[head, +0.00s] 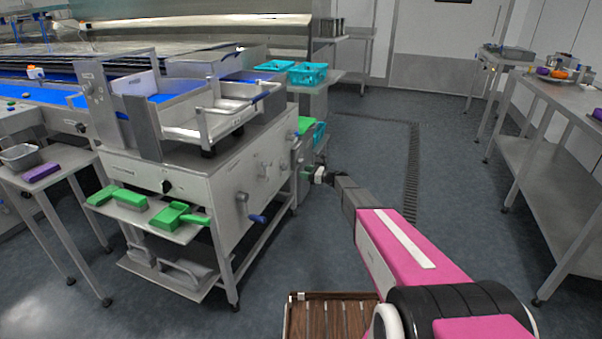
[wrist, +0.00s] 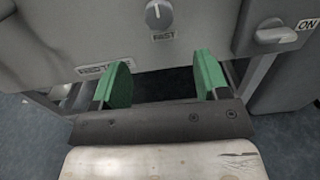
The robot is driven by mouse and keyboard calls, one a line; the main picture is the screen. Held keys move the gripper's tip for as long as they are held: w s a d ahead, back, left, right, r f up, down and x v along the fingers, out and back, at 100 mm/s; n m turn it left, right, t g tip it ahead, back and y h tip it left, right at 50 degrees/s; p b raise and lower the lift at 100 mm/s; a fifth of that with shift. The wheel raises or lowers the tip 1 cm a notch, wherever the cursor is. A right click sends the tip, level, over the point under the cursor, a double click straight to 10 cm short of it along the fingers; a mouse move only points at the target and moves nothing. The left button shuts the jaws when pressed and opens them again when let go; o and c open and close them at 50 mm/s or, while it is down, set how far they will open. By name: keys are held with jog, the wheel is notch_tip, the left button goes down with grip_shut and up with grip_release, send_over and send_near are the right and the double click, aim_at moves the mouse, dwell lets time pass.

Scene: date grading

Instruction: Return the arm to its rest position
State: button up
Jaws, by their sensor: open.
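My arm (head: 400,250), pink and black, reaches from the lower right toward the grey machine in the head view. My gripper (head: 307,173) is at its far end, close to the machine's right end. In the wrist view my gripper (wrist: 157,82) shows two green fingers set wide apart with nothing between them. A grey machine panel (wrist: 120,30) with a round knob (wrist: 159,14) is just beyond the fingers. I cannot tell whether the fingers touch it.
The grading machine (head: 195,170) stands left of my arm. A shelf with green scoops and brushes (head: 165,230) juts from its front. A slatted wooden tray (head: 330,315) is below my arm. Steel tables (head: 555,160) line the right. The floor (head: 455,190) between is clear.

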jog(key=s+d+n+g+h, duration=0.25)
jog(key=s+n, duration=0.35)
jog(key=s, duration=0.7)
jog(key=s+d+n+g+h, duration=0.2)
jog(key=s+n+h, duration=0.25)
jog(key=s, duration=0.75)
jog(key=s+d+r+n+h, duration=0.1)
jog(key=s+d+n+h, duration=0.2)
jog(key=s, duration=0.5)
jog(key=s+d+r+n+g+h, duration=0.1)
jog(key=s+d+r+n+h, duration=0.1)
jog(key=s+d, duration=0.4)
jog(key=s+d+r+n+h, duration=0.1)
jog(key=s+d+n+h, duration=0.4)
jog(key=s, duration=0.5)
jog(key=shift+s+d+r+n+g, duration=0.3)
jog(key=shift+r+n+g, duration=0.1)
jog(key=shift+n, duration=0.45)
jog(key=shift+a, duration=0.1)
